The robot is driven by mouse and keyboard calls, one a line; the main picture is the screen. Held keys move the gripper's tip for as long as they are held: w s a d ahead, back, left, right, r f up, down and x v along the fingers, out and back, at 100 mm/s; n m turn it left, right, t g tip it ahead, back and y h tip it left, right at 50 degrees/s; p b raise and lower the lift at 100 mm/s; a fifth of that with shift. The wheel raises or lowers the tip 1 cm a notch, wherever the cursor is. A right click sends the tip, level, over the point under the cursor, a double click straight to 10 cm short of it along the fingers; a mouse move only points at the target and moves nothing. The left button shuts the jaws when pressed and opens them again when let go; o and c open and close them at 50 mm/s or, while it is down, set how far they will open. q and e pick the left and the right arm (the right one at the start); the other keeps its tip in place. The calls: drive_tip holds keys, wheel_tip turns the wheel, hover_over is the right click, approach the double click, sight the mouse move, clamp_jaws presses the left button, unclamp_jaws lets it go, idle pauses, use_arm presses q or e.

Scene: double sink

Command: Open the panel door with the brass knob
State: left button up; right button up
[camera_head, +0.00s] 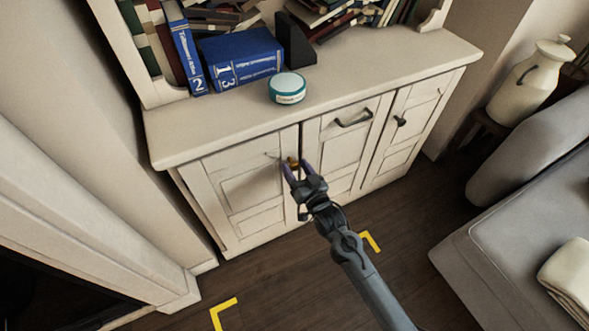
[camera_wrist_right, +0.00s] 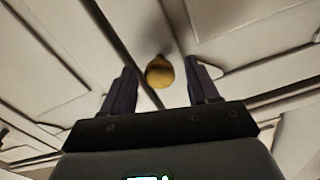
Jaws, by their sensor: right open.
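The panel door (camera_head: 245,188) is the left door of a cream cabinet and looks closed. Its round brass knob (camera_head: 292,162) sits near the door's right edge. The knob also shows in the right wrist view (camera_wrist_right: 159,72), ahead of and between the two fingers. My right gripper (camera_head: 294,172) is open in front of the knob, with one finger to each side; it also shows in the right wrist view (camera_wrist_right: 160,90). I cannot tell whether either finger touches the knob. My left gripper is not in view.
The cabinet top (camera_head: 380,72) holds blue books (camera_head: 240,58) and a round teal-and-white tin (camera_head: 287,88). A drawer with a dark handle (camera_head: 353,118) and another door stand to the right. A grey sofa (camera_head: 520,230) is at the right. The dark floor before the cabinet has yellow corner marks (camera_head: 222,312).

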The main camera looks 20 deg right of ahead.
drive_tip(key=shift+w, duration=0.65)
drive_tip(key=shift+a, duration=0.1)
clamp_jaws()
